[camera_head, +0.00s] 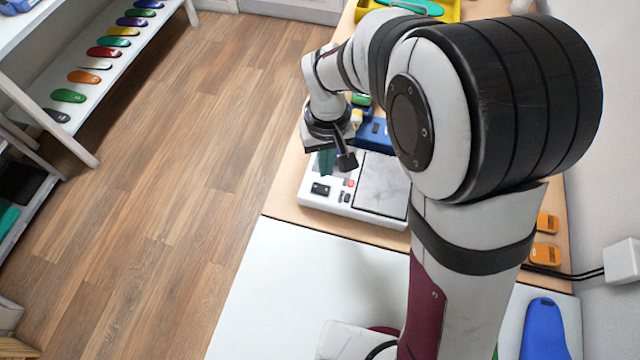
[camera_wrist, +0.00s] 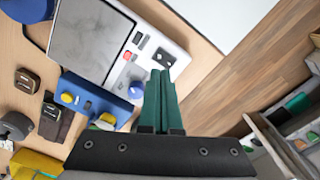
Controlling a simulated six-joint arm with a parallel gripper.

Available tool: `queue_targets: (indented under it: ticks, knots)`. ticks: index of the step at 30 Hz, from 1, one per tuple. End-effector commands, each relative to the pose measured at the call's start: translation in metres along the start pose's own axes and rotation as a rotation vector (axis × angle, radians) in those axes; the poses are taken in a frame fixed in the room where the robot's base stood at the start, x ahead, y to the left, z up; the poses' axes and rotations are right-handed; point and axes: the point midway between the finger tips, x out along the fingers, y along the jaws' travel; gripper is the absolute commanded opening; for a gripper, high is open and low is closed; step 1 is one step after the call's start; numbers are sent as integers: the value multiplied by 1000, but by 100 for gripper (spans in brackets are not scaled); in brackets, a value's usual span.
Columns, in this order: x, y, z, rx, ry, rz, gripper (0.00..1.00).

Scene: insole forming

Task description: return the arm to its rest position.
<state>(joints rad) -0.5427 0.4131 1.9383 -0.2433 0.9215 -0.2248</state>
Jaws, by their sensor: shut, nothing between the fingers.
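My gripper (camera_head: 326,164) has dark green fingers and hangs over the left part of a white machine (camera_head: 325,203) with a grey plate (camera_head: 382,184) on the wooden table. In the wrist view my gripper (camera_wrist: 158,72) shows its two green fingers side by side, shut with nothing held. The fingertips appear near the white machine's edge (camera_wrist: 178,57), beside its buttons; I cannot tell their exact height above it. My arm bends over the table in the head view and hides part of it.
A blue unit (camera_wrist: 98,98) with yellow knobs stands beside the machine. A yellow tray (camera_head: 449,12) holds a green insole at the back. A white mat (camera_head: 290,285) is clear in front. A blue insole (camera_head: 544,330) lies front right. A shelf (camera_head: 85,125) with coloured insoles stands left.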

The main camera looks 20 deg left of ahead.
Motion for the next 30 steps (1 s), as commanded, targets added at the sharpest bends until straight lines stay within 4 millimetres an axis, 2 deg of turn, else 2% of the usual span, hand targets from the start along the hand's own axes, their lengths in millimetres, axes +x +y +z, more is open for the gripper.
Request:
queue_targets:
  ticks: [13,16,17,20,21,24,27,30]
  knots:
    - [-3,0,0,0,0,0,0]
    - [-18,12,13,68,3,-7,0]
    - [-29,21,24,120,5,-13,0]
    - [-70,51,88,387,0,-49,0]
    - [-82,58,117,500,-2,-66,0]
    - [-97,58,181,751,-10,-111,0]
    - [-98,49,221,920,-15,-146,0]
    - [-97,42,238,999,-18,-164,0]
